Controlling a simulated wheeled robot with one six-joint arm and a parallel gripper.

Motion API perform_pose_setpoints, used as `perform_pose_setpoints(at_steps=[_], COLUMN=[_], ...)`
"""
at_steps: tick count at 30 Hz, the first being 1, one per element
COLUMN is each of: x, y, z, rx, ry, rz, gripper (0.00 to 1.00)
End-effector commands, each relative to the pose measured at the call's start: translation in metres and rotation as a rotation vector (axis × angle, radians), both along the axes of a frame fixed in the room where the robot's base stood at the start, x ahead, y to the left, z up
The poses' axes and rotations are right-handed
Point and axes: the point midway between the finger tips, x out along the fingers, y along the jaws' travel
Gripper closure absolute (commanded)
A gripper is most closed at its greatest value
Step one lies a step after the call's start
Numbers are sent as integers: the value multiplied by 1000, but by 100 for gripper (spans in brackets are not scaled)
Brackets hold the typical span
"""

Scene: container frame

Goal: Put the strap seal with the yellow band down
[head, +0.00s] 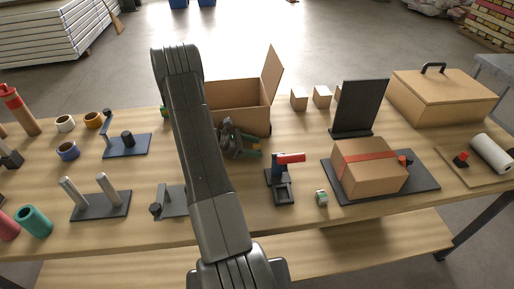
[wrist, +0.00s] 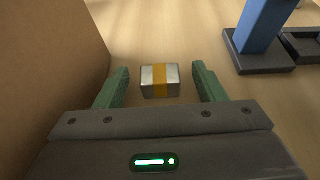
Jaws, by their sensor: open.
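The strap seal with the yellow band (wrist: 160,81) is a small silver block with a yellow stripe across its middle. In the wrist view it rests on the wooden table between my gripper's two green fingers, with a gap on both sides. My gripper (wrist: 161,74) is open and low over the table. In the head view my gripper (head: 257,146) is just in front of the open cardboard box (head: 238,94), and I cannot clearly make out the seal there.
The open box's wall (wrist: 50,70) stands close at left in the wrist view. A blue and red tool (head: 284,177) stands to the right. Another small seal (head: 321,198) lies near a strapped carton (head: 368,167) on a dark mat (head: 425,183). Table between is clear.

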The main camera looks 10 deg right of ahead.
Motion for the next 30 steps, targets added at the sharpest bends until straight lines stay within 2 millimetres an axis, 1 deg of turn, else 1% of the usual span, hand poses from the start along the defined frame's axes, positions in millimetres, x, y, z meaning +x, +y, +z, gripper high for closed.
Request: perform_pose_setpoints(at_steps=[4,5,6,12,13,14,23,26,30], x=[0,0,0,0,0,0,0,0,1], y=[0,0,0,0,0,0,0,0,1], z=[0,0,0,0,0,0,2,7,22], rx=[0,0,0,0,0,0,0,0,1], ry=[0,0,0,0,0,0,-1,-2,-4], rz=[0,0,0,0,0,0,0,-1,-1], gripper=[36,38,46,84,84,88,88,88,88])
